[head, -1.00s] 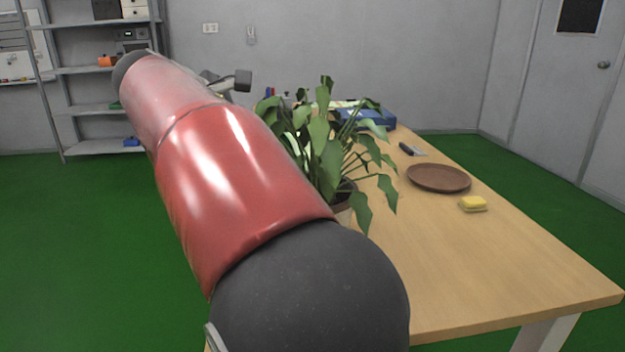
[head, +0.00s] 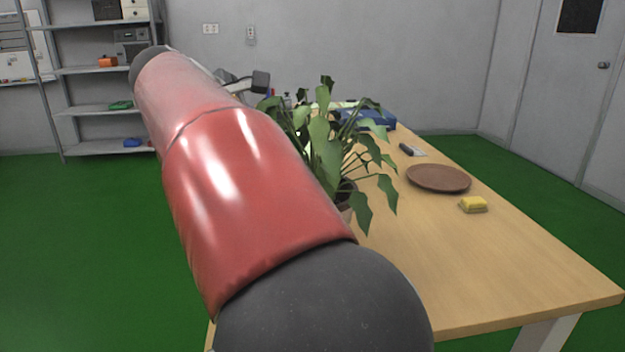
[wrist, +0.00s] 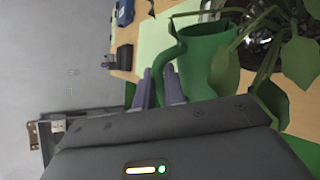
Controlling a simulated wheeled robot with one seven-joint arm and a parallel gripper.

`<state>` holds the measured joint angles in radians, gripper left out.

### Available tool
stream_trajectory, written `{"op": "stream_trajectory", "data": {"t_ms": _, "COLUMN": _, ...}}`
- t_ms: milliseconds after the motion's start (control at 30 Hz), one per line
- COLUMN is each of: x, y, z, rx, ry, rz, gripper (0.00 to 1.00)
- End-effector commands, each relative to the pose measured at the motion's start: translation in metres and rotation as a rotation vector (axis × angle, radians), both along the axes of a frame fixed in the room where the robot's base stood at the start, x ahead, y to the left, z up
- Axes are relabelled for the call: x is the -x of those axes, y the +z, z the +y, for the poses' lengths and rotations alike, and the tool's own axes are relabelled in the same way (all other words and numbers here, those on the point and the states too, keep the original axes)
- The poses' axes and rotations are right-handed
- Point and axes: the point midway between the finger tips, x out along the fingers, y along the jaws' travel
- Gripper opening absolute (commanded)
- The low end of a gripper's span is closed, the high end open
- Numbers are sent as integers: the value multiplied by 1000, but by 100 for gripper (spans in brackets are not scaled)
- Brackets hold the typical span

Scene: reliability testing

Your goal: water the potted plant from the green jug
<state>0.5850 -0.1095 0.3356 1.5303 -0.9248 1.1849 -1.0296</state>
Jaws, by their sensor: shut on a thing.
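The potted plant (head: 325,150) stands on the table with broad green leaves; my red arm hides part of its pot. In the wrist view its leaves (wrist: 300,60) are at the right, close beside the green jug (wrist: 207,68). My gripper (wrist: 160,85) is shut on the jug's handle at the picture's middle. I cannot see any water. The head view does not show the jug; my arm and the leaves cover that area.
The wooden table (head: 440,265) also holds a brown plate (head: 438,178), a yellow sponge (head: 473,204), a dark-handled tool (head: 411,150) and a blue case (head: 375,120) at the back. The table's front right is clear. Grey shelves (head: 105,108) stand at the far left.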

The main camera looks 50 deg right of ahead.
Motion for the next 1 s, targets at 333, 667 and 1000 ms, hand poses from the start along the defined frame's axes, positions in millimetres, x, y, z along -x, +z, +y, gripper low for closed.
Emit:
{"op": "stream_trajectory", "data": {"t_ms": 333, "x": 4, "y": 0, "z": -3, "rx": -22, "ry": 0, "rz": -36, "gripper": 0}}
{"op": "stream_trajectory", "data": {"t_ms": 667, "x": 7, "y": 2, "z": -5, "rx": -39, "ry": -2, "rz": -59, "gripper": 0}}
{"op": "stream_trajectory", "data": {"t_ms": 1000, "x": 7, "y": 2, "z": -5, "rx": -40, "ry": -1, "rz": -60, "gripper": 0}}
